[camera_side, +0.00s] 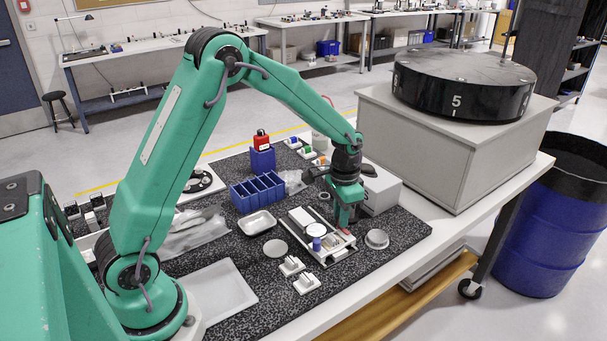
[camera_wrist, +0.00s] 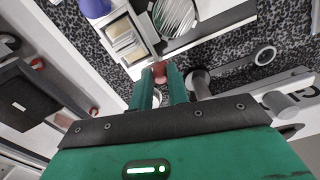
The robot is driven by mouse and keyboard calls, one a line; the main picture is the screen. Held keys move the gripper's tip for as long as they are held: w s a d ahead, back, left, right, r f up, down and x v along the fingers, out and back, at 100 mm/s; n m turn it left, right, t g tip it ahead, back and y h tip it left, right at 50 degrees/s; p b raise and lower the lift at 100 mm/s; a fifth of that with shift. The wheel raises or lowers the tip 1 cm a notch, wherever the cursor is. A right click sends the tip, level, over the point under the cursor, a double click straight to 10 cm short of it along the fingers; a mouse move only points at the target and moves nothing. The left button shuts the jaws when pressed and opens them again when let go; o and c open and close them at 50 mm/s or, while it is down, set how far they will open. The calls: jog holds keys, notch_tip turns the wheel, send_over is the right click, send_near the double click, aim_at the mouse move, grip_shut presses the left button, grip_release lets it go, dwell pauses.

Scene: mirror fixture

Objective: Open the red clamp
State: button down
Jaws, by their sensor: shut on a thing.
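The mirror fixture (camera_side: 337,254) lies on the speckled dark mat, with a round mirror (camera_side: 316,230) and a blue part (camera_side: 317,244) on it. The red clamp (camera_side: 348,232) is at the fixture's right edge, mostly hidden by my fingers in the side view. My gripper (camera_side: 345,222) points down over that edge. In the wrist view, my gripper (camera_wrist: 160,82) has its green fingers shut on the red clamp (camera_wrist: 159,69), whose rounded red end shows between the tips. The round mirror (camera_wrist: 175,15) is just beyond it.
A metal disc (camera_side: 377,239) lies to the right of the fixture, and a white box (camera_side: 381,190) stands behind. Two small white holders (camera_side: 292,265) sit in front left. A blue divided bin (camera_side: 257,192) and a metal tray (camera_side: 258,222) stand left.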

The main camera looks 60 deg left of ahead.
jog(key=shift+w+m, duration=0.1)
jog(key=shift+m, duration=0.2)
jog(key=c, duration=1.3)
grip_release()
jog(key=shift+c, duration=0.2)
jog(key=shift+r, duration=0.15)
notch_tip(320, 180, up, 7)
jog(key=shift+r, duration=0.3)
